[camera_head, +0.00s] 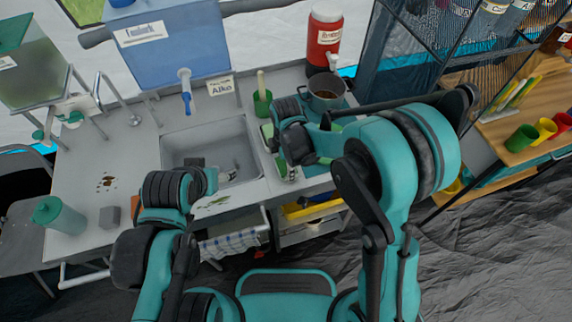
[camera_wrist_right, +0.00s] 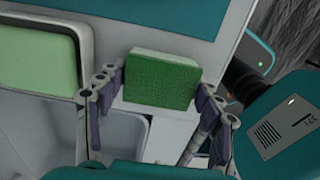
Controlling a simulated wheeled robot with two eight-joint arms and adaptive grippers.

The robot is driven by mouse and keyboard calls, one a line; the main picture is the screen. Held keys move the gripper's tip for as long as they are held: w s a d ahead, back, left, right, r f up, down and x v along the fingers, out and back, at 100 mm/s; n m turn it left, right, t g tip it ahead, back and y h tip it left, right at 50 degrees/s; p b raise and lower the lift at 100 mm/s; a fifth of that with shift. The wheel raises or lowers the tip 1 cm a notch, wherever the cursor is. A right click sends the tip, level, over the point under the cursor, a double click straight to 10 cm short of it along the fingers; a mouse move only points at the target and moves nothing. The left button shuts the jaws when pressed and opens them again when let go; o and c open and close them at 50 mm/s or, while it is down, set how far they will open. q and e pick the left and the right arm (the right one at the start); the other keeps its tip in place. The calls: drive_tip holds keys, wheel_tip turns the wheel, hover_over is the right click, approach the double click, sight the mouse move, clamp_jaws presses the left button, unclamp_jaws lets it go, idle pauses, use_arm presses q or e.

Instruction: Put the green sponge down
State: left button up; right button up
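The green sponge (camera_wrist_right: 162,82) is a thick block with a paler upper edge. In the right wrist view it sits between the two fingers of my right gripper (camera_wrist_right: 160,92), which appear to press on its left and right sides. In the head view my right gripper (camera_head: 290,143) is over the counter just right of the sink; its fingers are mostly hidden by the wrist, and I cannot clearly pick out the sponge there. My left gripper (camera_head: 198,176) is at the sink's front left edge, and its fingers are not clear.
The sink (camera_head: 205,150) lies left of my right gripper. A green cup (camera_head: 262,103) and a metal pot (camera_head: 326,92) stand behind it, with a red drink dispenser (camera_head: 323,40) farther back.

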drive_tip(key=shift+o, duration=0.9)
drive_tip(key=shift+r, duration=0.2)
wheel_tip(320, 180, up, 12)
drive_tip(key=p, duration=0.4)
drive_tip(key=s+d+r+m+t, duration=0.3)
drive_tip(key=s+d+m, duration=0.3)
drive_tip(key=d+m, duration=0.3)
drive_tip(key=s+d+r+m+t, duration=0.4)
drive_tip(key=d+m, duration=0.4)
drive_tip(key=m, duration=0.4)
drive_tip(key=shift+s+d+r+m, duration=0.3)
drive_tip(key=shift+s+d+r, duration=0.15)
drive_tip(key=shift+s, duration=0.65)
